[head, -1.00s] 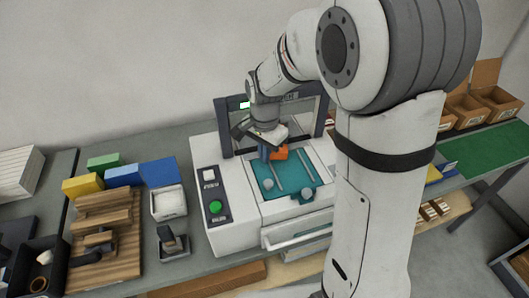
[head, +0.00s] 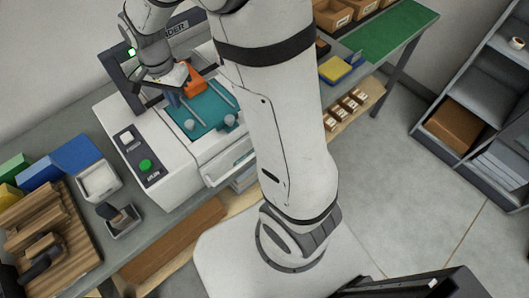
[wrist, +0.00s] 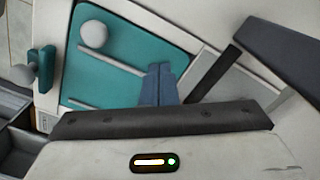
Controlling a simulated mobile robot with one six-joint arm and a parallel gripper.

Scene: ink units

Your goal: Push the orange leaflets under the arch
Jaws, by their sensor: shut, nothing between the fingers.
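The orange leaflets (head: 194,83) sit on the far part of the teal bed (head: 209,117) of the white machine, close to the dark arch (head: 118,68). My gripper (head: 173,98) is low over the bed, its blue fingers just left of the leaflets in the head view; I cannot tell whether they touch. In the wrist view the fingers (wrist: 158,84) are together with nothing between them, above the teal bed (wrist: 125,60). The leaflets do not show in the wrist view. My arm hides part of the arch in the head view.
Two pale rails run along the bed, with round knobs (head: 190,124) at its near end. A panel with a green button (head: 145,165) lies to the left. A wooden block stand (head: 45,235) and small trays (head: 98,181) stand further left.

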